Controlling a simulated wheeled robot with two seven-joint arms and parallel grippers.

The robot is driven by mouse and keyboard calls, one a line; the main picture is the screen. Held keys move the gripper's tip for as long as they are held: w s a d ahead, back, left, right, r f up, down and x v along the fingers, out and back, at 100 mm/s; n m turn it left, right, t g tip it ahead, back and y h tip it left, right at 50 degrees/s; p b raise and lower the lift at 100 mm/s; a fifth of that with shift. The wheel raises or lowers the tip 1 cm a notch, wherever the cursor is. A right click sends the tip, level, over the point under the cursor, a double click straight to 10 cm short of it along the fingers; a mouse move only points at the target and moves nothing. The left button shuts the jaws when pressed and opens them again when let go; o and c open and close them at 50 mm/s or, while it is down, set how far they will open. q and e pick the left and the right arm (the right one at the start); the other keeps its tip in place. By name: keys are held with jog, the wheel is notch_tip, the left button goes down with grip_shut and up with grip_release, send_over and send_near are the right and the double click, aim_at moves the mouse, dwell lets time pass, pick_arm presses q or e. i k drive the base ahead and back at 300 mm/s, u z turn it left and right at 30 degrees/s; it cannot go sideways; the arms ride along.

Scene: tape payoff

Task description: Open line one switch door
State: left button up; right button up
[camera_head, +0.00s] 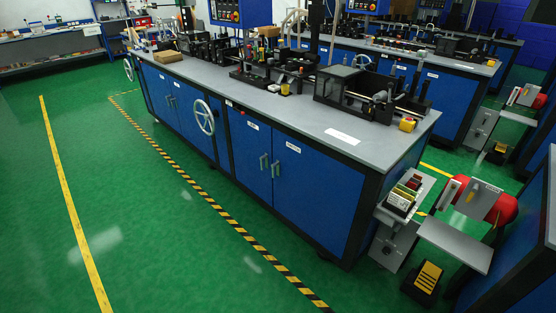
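The nearest long workbench (330,120) has blue cabinet doors along its front, and all of them look closed. Near its right end are a left blue door (247,150) and a wider right blue door (315,195). Their silver handles (263,163) and (276,170) sit side by side at the seam. Each door carries a small white label, too small to read surely, so I cannot tell which is the switch door. Another pair of doors (160,92) is farther left. Neither of my grippers is in view.
A handwheel (204,117) sticks out of the bench front. Green floor with a yellow-black stripe (222,211) lies clear before the doors. At the right end are a small shelf with boxes (400,198), a grey plate (455,243) and a yellow-topped pedal (428,277).

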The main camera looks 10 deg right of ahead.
aim_at(318, 193)
jog(key=z, duration=0.6)
jog(key=i, duration=1.6)
jog(key=z, duration=0.7)
